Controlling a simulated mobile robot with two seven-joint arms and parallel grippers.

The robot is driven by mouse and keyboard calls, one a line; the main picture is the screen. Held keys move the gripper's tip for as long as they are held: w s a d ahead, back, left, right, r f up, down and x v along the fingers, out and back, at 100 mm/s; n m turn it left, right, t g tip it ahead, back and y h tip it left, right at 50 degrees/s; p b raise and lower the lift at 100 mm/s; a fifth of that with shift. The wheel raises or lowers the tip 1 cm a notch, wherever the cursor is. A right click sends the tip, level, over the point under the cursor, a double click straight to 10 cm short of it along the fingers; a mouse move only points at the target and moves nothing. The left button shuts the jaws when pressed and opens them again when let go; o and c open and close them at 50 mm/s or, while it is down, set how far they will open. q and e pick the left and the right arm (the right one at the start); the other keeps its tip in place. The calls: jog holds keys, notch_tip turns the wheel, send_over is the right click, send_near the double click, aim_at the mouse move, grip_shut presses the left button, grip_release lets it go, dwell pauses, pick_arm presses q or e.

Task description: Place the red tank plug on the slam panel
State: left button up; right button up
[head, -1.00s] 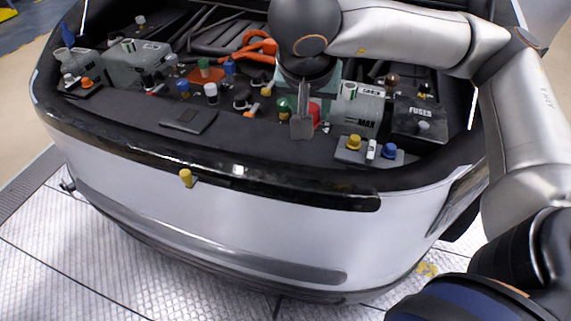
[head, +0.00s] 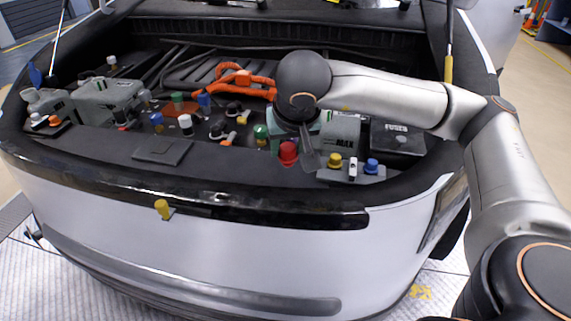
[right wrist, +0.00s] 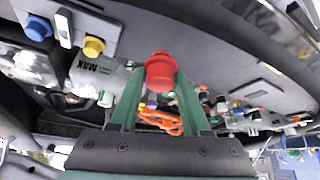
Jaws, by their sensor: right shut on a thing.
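The red tank plug (head: 288,152) is held between the fingers of my right gripper (head: 302,143). In the right wrist view the plug (right wrist: 160,70) stands out between the two green fingertips, which are shut on it. The slam panel (head: 225,163) is the dark strip along the front of the open bay. The gripper and plug are over or close to its rear edge, right of the middle; whether the plug touches it cannot be told. My left gripper is not in view.
A flat dark plate (head: 162,150) lies on the panel at left. A grey block with yellow and blue caps (head: 352,172) is just right of the plug. A green cap (head: 261,132) is behind it to the left. Orange hoses (head: 245,78) and the fuse box (head: 398,138) lie further back.

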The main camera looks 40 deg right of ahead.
jog(key=x, duration=0.2)
jog(key=shift+w+d+f, duration=0.15)
jog(key=shift+w+f, duration=0.1)
jog(key=shift+w, duration=0.1)
jog(key=shift+w+d+f, duration=0.1)
jog(key=shift+w+f, duration=0.1)
jog(key=shift+f, duration=1.6)
jog(key=shift+f+b, duration=0.25)
jog(key=shift+b, duration=0.2)
jog(key=o, duration=1.1)
jog(key=shift+r, duration=0.1)
jog(key=shift+c, duration=0.2)
jog(key=shift+r, duration=0.1)
